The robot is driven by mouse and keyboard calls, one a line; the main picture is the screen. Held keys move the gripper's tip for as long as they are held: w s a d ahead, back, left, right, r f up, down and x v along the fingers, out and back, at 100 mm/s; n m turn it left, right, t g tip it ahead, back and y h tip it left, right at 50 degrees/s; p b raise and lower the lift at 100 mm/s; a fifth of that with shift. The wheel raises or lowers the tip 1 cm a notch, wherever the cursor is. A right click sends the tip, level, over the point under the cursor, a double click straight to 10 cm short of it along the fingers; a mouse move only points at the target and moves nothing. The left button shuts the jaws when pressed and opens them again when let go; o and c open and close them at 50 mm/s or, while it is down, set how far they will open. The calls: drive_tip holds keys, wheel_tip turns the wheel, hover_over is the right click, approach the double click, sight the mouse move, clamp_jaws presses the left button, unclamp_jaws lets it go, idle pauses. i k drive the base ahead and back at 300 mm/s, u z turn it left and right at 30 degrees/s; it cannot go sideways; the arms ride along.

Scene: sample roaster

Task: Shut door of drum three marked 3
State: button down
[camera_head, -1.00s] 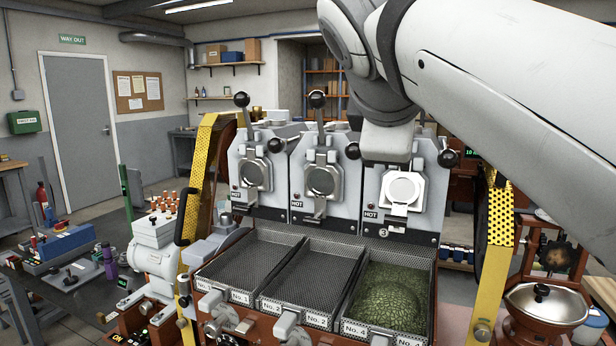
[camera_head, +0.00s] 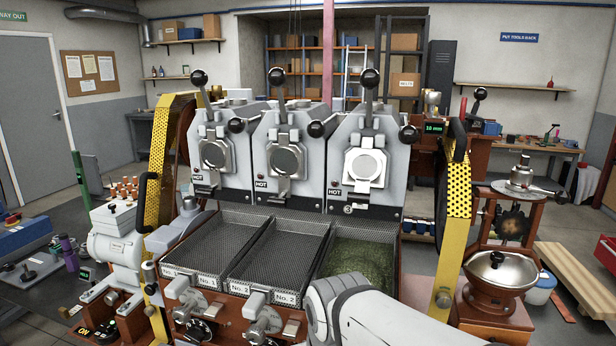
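Drum three is the rightmost of the three grey roaster heads, with a small "3" plate (camera_head: 348,209) at its lower front. A black-ball lever (camera_head: 408,134) stands out at the head's right side. A white link of my arm shows at the bottom, in front of the right tray. My gripper is not in view.
Mesh trays No. 1 (camera_head: 198,258) and No. 2 (camera_head: 270,276) look empty. The right tray holds green beans (camera_head: 352,264). Yellow perforated guards stand at left (camera_head: 162,160) and right (camera_head: 455,220). "HOT" labels mark the heads. A grinder (camera_head: 500,268) stands at right.

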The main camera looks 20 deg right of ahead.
sight(364, 169)
drive_tip(key=z, duration=0.35)
drive_tip(key=k, duration=0.9)
drive_tip(key=u, duration=0.35)
drive_tip(key=i, duration=0.5)
